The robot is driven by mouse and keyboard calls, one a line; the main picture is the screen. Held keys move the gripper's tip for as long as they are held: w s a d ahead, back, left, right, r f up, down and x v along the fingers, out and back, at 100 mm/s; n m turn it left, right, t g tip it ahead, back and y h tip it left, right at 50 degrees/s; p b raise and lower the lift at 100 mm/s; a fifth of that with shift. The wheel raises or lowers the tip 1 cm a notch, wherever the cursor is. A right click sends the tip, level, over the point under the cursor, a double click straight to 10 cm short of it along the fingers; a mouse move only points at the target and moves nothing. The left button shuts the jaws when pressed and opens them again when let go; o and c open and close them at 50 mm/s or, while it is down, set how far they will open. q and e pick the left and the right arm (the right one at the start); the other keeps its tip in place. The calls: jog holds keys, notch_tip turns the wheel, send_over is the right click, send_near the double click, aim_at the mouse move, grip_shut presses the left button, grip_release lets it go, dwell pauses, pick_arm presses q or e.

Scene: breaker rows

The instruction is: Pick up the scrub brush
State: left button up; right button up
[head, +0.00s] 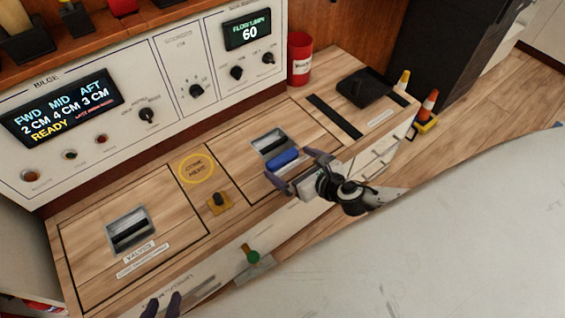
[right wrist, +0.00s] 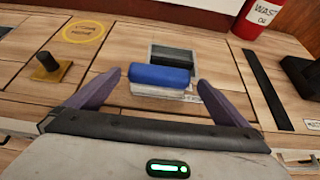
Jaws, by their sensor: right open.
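The scrub brush appears to be the blue block (head: 284,160) lying on the wooden counter, just in front of a recessed panel handle. It also shows in the right wrist view (right wrist: 160,75), with a pale strip just below it; I cannot tell whether that strip is bristles or a label. My right gripper (head: 298,171) is open, its purple fingers on either side of the brush in the right wrist view (right wrist: 160,82). I see no grip on the brush. My left gripper (head: 163,304) is at the bottom edge of the head view, its fingers apart and empty.
A red waste can (head: 300,62) and a black tray (head: 364,88) stand at the counter's right. A yellow-based knob (head: 218,202) and a second recessed handle (head: 130,230) are to the left. The control panel (head: 180,80) rises behind. A green knob (head: 253,257) is on the front.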

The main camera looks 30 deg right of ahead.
jog(key=shift+b+x, duration=0.3)
jog(key=shift+x, duration=1.2)
jog(key=c, duration=1)
jog(key=shift+r, duration=0.1)
